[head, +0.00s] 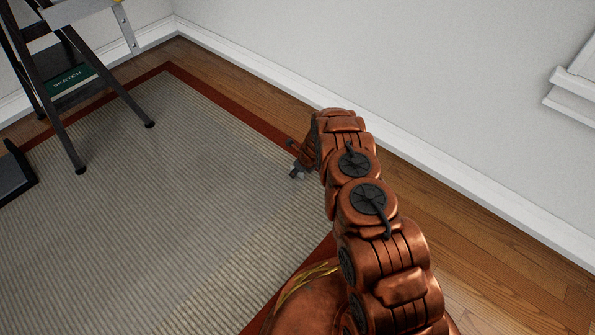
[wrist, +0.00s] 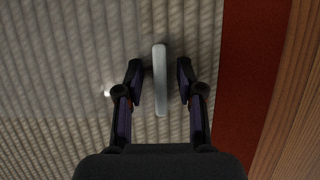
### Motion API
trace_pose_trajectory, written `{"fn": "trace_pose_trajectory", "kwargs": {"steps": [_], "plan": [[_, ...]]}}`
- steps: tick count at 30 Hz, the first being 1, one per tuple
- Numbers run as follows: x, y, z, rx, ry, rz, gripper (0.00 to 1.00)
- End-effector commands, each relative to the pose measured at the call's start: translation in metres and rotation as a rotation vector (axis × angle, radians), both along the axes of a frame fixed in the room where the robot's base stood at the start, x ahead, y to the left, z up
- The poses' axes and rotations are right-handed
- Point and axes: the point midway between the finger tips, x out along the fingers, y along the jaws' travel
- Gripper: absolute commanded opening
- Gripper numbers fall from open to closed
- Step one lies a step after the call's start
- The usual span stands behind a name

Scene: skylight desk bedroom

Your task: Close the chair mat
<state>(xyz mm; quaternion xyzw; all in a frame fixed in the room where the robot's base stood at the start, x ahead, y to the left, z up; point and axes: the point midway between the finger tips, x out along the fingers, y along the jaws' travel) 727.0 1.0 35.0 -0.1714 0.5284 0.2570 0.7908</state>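A pale grey bar-shaped handle (wrist: 160,80) stands between my gripper's fingers in the wrist view, with a gap on each side. My gripper (wrist: 160,75) is open around it; in the head view my gripper (head: 296,160) is low over the rug's right side. The ribbed beige surface lies flat below. A faint smoother sheen on it (head: 185,170), and a small bright glint in the wrist view, may be a clear chair mat; I cannot make out its edges. The handle cannot be made out in the head view.
The beige rug (head: 60,240) has a red border (head: 235,112). Bare wood floor (head: 480,230) runs along the white wall and baseboard at right. A dark-legged chair or stand (head: 105,75) with a green sketch book (head: 70,80) is at upper left.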

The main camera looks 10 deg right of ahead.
Motion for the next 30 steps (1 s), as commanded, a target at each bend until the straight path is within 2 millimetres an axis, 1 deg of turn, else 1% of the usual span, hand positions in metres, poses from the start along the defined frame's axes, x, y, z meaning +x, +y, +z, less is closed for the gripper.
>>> {"fn": "trace_pose_trajectory", "kwargs": {"steps": [2,12,13,30], "plan": [[-0.0001,0.0001,0.0001,0.000,0.000,0.000,0.38],[-0.0001,0.0001,0.0001,0.000,0.000,0.000,0.02],[-0.0001,0.0001,0.0001,0.000,0.000,0.000,0.00],[-0.0003,0.0009,0.0002,0.000,0.000,0.001,0.00]]}}
